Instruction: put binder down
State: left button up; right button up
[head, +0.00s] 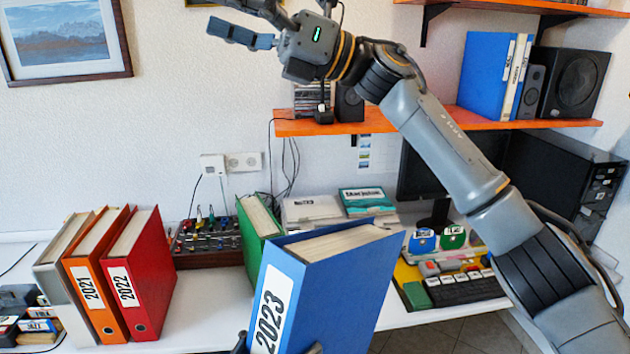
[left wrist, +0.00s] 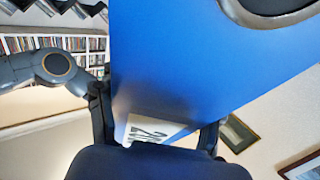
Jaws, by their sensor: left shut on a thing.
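The blue binder (head: 335,285) labelled 2023 stands upright, slightly turned, at the front centre of the head view. My left gripper (head: 278,346) is shut on its lower spine, with the fingertips just showing at the bottom edge. In the left wrist view the blue binder (left wrist: 190,60) fills the middle between the fingers of my left gripper (left wrist: 160,135). The binder's underside is out of view. My right gripper (head: 245,22) is raised at the upper left with fingers apart and empty, partly cut off by the top edge.
A red binder (head: 140,275), an orange binder (head: 98,285) and a grey binder (head: 62,270) stand at left on the white desk (head: 205,315). A green binder (head: 252,235) stands behind the blue one. Bare desk lies between red and blue binders. An orange shelf (head: 400,127) runs above.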

jog(key=s+a+f+n+h, duration=0.5)
jog(key=s+f+n+h, duration=0.1)
jog(key=s, duration=0.2)
jog(key=n+t+h, duration=0.5)
jog(key=t+h, duration=0.2)
jog(key=h, duration=1)
send_over(322, 241)
jog(key=f, duration=0.8)
jog(key=s+f, duration=0.1)
jog(key=f, duration=0.4)
jog(key=shift+a, duration=0.35)
jog(key=f, duration=0.4)
jog(key=w+f, duration=0.1)
jog(key=f, duration=0.2)
jog(key=d+f, duration=0.1)
jog(key=f, duration=0.3)
jog(key=shift+w+f, duration=0.3)
jog(key=shift+f, duration=0.05)
